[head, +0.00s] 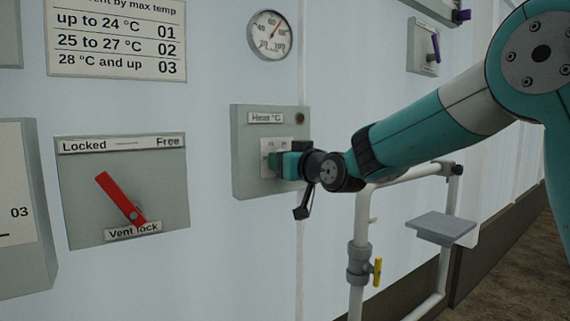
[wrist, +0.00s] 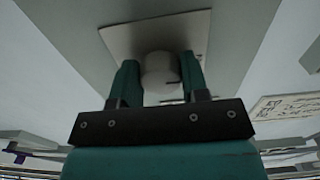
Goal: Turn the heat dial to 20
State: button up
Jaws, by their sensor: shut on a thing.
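The heat dial panel (head: 242,165) is a grey box on the wall, labelled "Heat °C", with a pale scale plate (head: 267,146) in its middle. My gripper (head: 275,164) is at this plate and hides most of the scale and the knob in the head view. In the wrist view the dial knob (wrist: 159,70) is a pale round cylinder standing out from the plate (wrist: 195,28). The two teal fingers of my gripper (wrist: 160,80) are shut on the knob, one on each side. The number that the dial points to cannot be read.
A vent lock panel (head: 75,175) with a red lever (head: 118,196) is left of the heat panel. A round gauge (head: 268,35) hangs above. White pipes (head: 362,220) with a yellow-handled valve (head: 377,271) and a grey shelf (head: 442,226) stand below my arm at right.

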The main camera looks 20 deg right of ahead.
jog(key=shift+f, duration=0.1)
jog(key=o, duration=0.9)
jog(key=b+v, duration=0.1)
jog(key=v, duration=1.6)
jog(key=shift+s, duration=0.15)
